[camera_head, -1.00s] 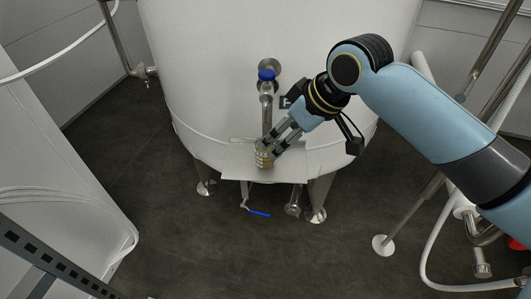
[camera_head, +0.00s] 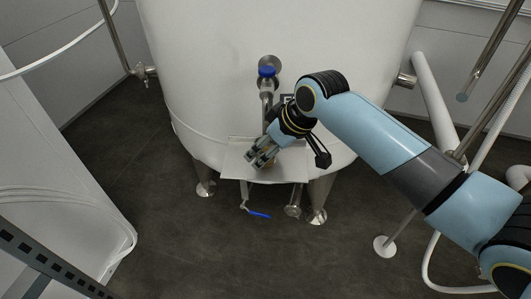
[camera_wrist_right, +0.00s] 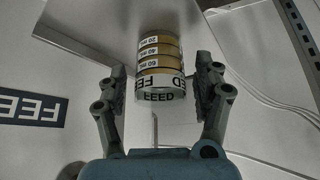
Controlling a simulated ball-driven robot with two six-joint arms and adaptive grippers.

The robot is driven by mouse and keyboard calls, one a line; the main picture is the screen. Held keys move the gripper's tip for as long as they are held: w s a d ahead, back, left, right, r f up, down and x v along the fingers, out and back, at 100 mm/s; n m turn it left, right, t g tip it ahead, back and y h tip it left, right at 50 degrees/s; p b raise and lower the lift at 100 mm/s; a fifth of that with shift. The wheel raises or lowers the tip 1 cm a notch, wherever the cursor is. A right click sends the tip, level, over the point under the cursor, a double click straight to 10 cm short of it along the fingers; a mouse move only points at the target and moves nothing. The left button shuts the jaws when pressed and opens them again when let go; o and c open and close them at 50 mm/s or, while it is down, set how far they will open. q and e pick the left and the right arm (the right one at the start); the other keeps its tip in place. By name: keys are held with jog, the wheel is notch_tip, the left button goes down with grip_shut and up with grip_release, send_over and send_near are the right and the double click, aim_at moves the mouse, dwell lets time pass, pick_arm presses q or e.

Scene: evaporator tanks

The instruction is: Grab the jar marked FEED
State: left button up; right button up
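The jar marked FEED (camera_wrist_right: 160,68) shows in the right wrist view, with a FEED band, ml marks and tan bands. It stands between the two fingers of my right gripper (camera_wrist_right: 160,88), with a narrow gap visible on each side. In the head view my right gripper (camera_head: 258,161) is low over the small shelf (camera_head: 289,172) on the tank front. There it hides most of the jar. My right gripper is open around the jar. My left gripper is not in view.
The large white tank (camera_head: 220,70) rises right behind the shelf. A tap with a blue cap (camera_head: 267,72) is just above the gripper. A blue-handled valve (camera_head: 258,214) hangs below the shelf. A FEED label (camera_wrist_right: 30,108) shows in the wrist view.

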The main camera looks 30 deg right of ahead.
jog(key=c, duration=1.1)
jog(key=shift+c, duration=0.7)
jog(key=shift+r, duration=0.15)
